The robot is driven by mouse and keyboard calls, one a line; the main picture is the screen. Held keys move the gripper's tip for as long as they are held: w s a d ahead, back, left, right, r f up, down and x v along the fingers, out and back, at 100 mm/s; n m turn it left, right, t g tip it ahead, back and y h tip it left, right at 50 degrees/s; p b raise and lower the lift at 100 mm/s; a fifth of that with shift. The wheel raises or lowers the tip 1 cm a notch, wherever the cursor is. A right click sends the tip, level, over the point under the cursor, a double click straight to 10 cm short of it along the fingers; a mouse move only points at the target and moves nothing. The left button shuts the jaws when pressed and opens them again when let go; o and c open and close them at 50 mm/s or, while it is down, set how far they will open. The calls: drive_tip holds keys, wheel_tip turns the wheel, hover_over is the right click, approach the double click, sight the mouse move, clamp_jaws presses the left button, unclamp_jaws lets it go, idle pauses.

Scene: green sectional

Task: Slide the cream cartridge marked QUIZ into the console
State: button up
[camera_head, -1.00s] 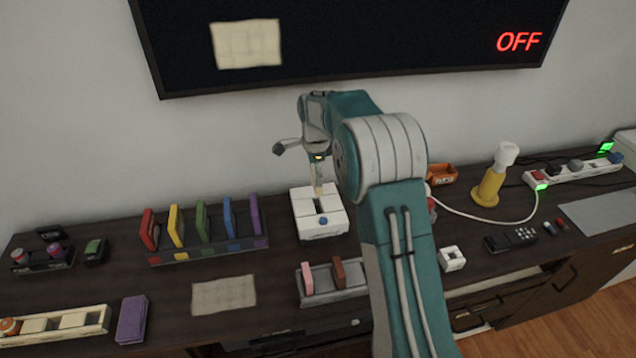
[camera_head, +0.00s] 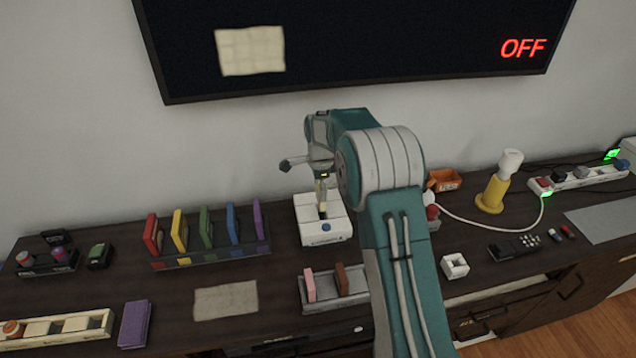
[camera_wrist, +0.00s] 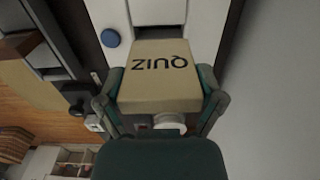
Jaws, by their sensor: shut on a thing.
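The cream cartridge marked QUIZ (camera_wrist: 158,75) is held in my gripper (camera_wrist: 160,100), with its lettering upside down in the wrist view. In the head view my gripper (camera_head: 322,190) is shut on the cartridge (camera_head: 322,205), just over the console. The console (camera_head: 312,233) is a white box with a blue button on its front; it also shows in the wrist view (camera_wrist: 108,15). The cartridge's lower end is at the console's dark top slot. I cannot tell how deep it sits in the slot.
A rack (camera_head: 210,258) of several coloured cartridges stands left of the console. A smaller rack (camera_head: 357,299) with pink and brown cartridges stands in front. A yellow lamp-like object (camera_head: 491,196) and power strip (camera_head: 590,181) are at the right. The wall screen (camera_head: 350,50) reads OFF.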

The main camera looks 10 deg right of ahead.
sight(320, 206)
drive_tip(key=shift+d+f, duration=0.25)
drive_tip(key=shift+f, duration=0.45)
drive_tip(key=shift+a+f, duration=0.1)
drive_tip(key=shift+f, duration=0.15)
drive_tip(key=shift+a, duration=0.3)
drive_tip(key=shift+d, duration=0.3)
drive_tip(key=shift+a, duration=0.1)
idle(0.5)
drive_tip(key=shift+f, duration=2.45)
drive_tip(key=o, duration=0.8)
drive_tip(key=shift+o, duration=0.2)
